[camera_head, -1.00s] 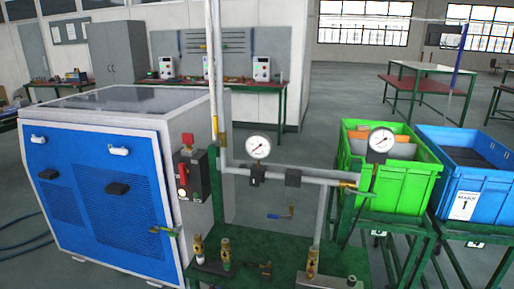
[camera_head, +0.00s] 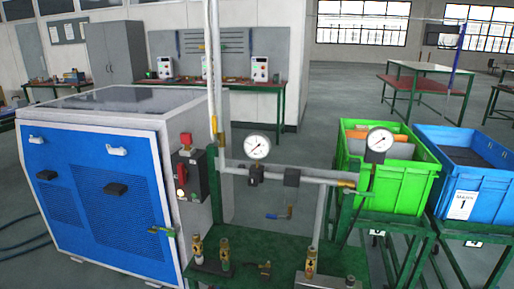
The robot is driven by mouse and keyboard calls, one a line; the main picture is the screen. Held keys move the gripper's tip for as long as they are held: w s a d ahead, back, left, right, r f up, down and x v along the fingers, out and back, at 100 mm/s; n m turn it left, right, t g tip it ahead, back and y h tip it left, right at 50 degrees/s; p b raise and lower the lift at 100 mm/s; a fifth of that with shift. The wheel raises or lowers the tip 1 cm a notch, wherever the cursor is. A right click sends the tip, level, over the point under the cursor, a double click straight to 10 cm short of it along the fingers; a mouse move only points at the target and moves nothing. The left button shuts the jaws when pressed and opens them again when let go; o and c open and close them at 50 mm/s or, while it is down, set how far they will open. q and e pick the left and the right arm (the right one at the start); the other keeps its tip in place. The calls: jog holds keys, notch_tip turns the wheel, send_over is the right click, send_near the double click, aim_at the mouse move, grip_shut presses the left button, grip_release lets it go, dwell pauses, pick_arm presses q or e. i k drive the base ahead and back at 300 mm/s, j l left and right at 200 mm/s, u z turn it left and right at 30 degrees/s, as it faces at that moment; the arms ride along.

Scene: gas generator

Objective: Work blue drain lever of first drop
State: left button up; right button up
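A small valve with a blue lever (camera_head: 277,216) shows below the horizontal grey pipe, over the green bench. The lever points left, lying roughly level, and its brass body is at its right end. It is small in the picture, so its exact setting is hard to tell. The grey pipe (camera_head: 328,180) carries two round gauges, one at the left (camera_head: 257,146) and one at the right (camera_head: 380,140). Neither of my grippers is in view.
The blue and white generator cabinet (camera_head: 95,190) fills the left. Brass fittings (camera_head: 224,252) stand on the green bench (camera_head: 262,242). A green crate (camera_head: 405,188) and a blue crate (camera_head: 485,190) stand on green stands at the right. Open floor lies behind.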

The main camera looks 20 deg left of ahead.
aim_at(277, 217)
jog(key=i+j+z, duration=0.1)
jog(key=z, duration=0.4)
jog(key=j+z, duration=0.35)
jog(key=z, duration=0.15)
jog(key=j+z, duration=0.25)
jog(key=z, duration=0.25)
jog(key=j+z, duration=0.1)
jog(key=j, duration=0.3)
jog(key=k+j+z, duration=0.1)
jog(key=j, duration=0.3)
jog(key=k+j, duration=0.15)
jog(key=j, duration=0.25)
jog(key=k+j+z, duration=0.15)
jog(key=j, duration=0.2)
jog(key=j+z, duration=0.1)
jog(key=j, duration=0.3)
jog(key=k+j+z, duration=0.1)
jog(key=j, duration=0.25)
jog(key=k+j+z, duration=0.1)
jog(key=k+j, duration=0.15)
jog(key=k+j+z, duration=0.1)
jog(key=j, duration=0.35)
jog(key=k+j, duration=0.15)
jog(key=j, duration=0.15)
jog(key=k+j, duration=0.15)
jog(key=i+l, duration=0.15)
jog(key=i, duration=0.3)
